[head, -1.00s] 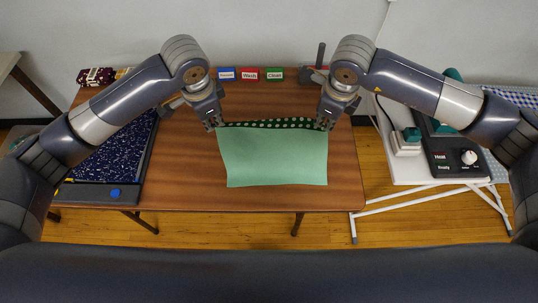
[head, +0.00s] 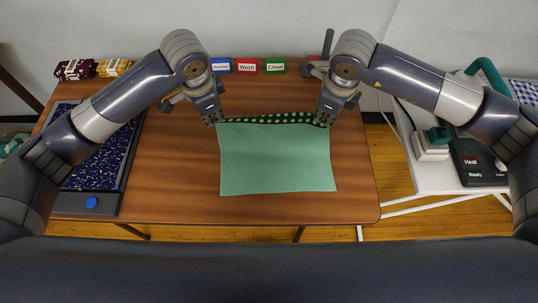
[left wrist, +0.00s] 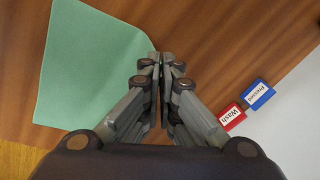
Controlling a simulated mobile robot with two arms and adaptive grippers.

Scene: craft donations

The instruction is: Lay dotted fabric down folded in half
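The dotted fabric (head: 275,165) is spread on the brown table with its plain light green face up. A narrow strip of its dark green, white-dotted face shows along the far edge. My left gripper (head: 214,121) is at the far left corner. In the left wrist view the fabric (left wrist: 90,65) narrows to a corner between the fingertips of my left gripper (left wrist: 160,58), which are shut on it. My right gripper (head: 322,121) is at the far right corner and appears shut on it; its fingertips are partly hidden. The two grippers are level, about a fabric's width apart.
Pressed, Wash (head: 246,66) and Clean (head: 275,66) signs line the back. A dark blue speckled pad (head: 100,160) lies left; fabric rolls (head: 75,69) are behind it. A white stand with an iron (head: 432,140) and heat box is right. Table (head: 180,190) around the fabric is bare.

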